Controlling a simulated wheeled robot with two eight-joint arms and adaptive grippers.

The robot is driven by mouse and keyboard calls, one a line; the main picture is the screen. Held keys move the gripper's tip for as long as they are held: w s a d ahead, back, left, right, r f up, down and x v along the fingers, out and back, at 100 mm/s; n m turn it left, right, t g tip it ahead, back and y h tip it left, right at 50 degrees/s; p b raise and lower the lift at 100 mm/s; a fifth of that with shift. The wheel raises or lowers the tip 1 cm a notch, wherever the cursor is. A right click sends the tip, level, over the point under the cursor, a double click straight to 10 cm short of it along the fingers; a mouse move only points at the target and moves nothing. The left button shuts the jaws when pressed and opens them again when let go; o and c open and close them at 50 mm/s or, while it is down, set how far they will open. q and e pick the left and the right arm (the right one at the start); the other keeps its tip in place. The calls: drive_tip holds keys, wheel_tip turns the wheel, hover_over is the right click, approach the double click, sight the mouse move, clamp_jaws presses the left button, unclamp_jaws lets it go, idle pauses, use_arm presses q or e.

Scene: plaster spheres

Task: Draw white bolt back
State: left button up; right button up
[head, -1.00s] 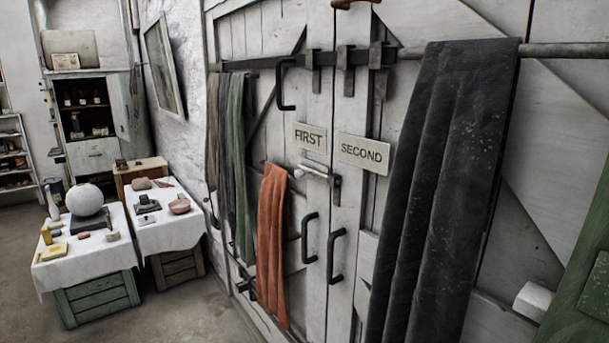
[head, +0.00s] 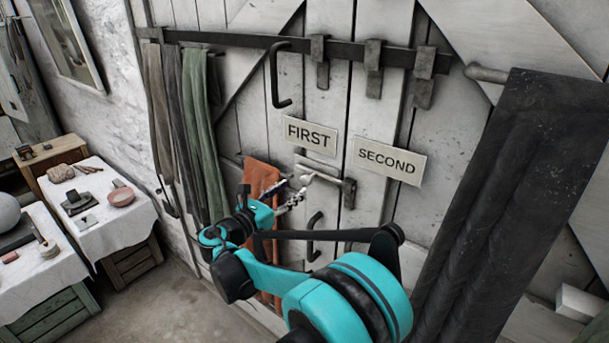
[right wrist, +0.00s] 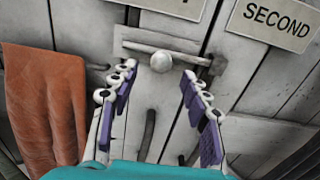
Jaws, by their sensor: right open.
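The white bolt (head: 318,165) lies across the seam of the double door, under the FIRST sign (head: 310,133) and the SECOND sign (head: 389,160). Its pale round knob (right wrist: 161,62) faces me in the right wrist view, and a dark bracket (head: 349,193) stands at its right end. My right gripper (head: 293,192) is open just in front of the bolt. In the right wrist view the right gripper's fingers (right wrist: 159,75) are spread to either side of the knob, with gaps on both sides. My left gripper is not in view.
An orange cloth (head: 262,176) hangs close left of the gripper. Dark door handles (head: 314,237) sit below the bolt. A black bar (head: 300,48) crosses above. A large dark cloth (head: 480,220) hangs at right. Tables with white cloths (head: 125,225) stand at left.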

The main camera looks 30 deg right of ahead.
sight(303, 183)
drive_tip(key=x, duration=0.6)
drive_tip(key=shift+d+f+b, duration=0.1)
drive_tip(key=shift+d+b, duration=0.1)
drive_tip(key=shift+b, duration=0.15)
drive_tip(key=shift+d, duration=0.35)
drive_tip(key=shift+w, duration=0.1)
clamp_jaws()
drive_tip(key=w+a, duration=0.1)
drive_tip(key=w, duration=0.3)
drive_tip(key=w+a, duration=0.1)
drive_tip(key=shift+w+a, duration=0.3)
drive_tip(key=shift+w, duration=0.1)
